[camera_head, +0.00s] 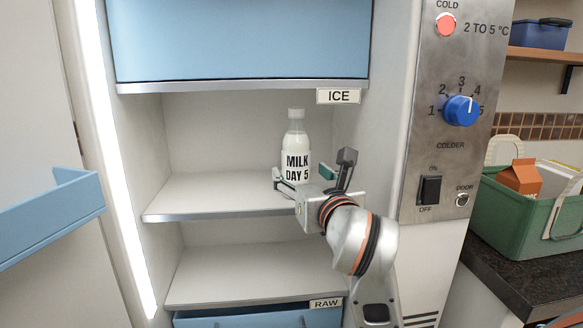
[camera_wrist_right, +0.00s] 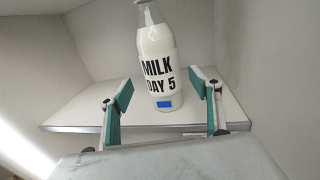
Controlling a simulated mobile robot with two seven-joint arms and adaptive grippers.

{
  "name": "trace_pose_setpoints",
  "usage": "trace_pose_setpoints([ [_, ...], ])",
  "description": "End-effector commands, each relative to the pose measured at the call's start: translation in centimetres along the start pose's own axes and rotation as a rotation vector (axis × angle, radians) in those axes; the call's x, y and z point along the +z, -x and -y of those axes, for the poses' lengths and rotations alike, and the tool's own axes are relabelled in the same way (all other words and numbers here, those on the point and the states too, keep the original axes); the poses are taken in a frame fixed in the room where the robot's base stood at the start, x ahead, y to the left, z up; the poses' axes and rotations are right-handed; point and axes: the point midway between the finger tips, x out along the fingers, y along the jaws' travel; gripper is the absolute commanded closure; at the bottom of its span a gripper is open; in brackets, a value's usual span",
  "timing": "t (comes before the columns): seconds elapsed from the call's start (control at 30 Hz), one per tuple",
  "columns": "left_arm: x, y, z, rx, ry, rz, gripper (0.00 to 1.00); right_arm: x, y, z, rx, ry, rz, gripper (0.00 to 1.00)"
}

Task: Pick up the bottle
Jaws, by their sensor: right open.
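The milk bottle (camera_head: 296,145) stands upright on the fridge's upper shelf (camera_head: 210,195). It is white with a label reading MILK DAY 5, and it also shows in the right wrist view (camera_wrist_right: 157,55). My right gripper (camera_head: 304,178) is at the shelf's front, just in front of the bottle's lower part. Its two green-padded fingers are apart, and in the right wrist view (camera_wrist_right: 165,92) the bottle stands between and beyond them. I cannot tell whether either finger touches it. The bottle's base is partly hidden in the head view. My left gripper is not in view.
A blue ICE compartment (camera_head: 240,40) is above the bottle. A lower shelf (camera_head: 230,275) is empty, with a blue RAW drawer (camera_head: 260,318) below. The control panel (camera_head: 455,110) is right of the opening. A green crate (camera_head: 520,215) stands on the counter at right.

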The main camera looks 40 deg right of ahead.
Motion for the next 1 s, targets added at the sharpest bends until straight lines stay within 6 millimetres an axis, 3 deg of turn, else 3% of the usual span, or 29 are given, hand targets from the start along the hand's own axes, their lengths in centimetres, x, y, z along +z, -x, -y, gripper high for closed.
trace_pose_setpoints([
  [0.23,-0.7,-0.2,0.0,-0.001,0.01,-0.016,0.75,0.2,-1.1,0.1,-0.001,0.0,0.001,0.37],
  [0.43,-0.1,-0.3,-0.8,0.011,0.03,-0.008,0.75,0.4,-3.9,0.3,-0.001,0.0,-0.003,0.37],
  [0.53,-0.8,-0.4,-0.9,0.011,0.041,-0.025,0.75,0.4,-4.9,0.3,0.0,0.001,-0.002,0.37],
  [0.83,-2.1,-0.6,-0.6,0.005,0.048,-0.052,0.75,0.8,-5.4,0.3,0.001,-0.001,0.002,0.37],
  [0.87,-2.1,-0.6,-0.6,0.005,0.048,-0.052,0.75,0.8,-5.4,0.3,0.001,-0.001,0.002,0.4],
  [1.0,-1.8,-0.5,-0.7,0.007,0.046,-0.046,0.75,0.8,-5.4,0.3,0.001,-0.001,0.002,0.76],
])
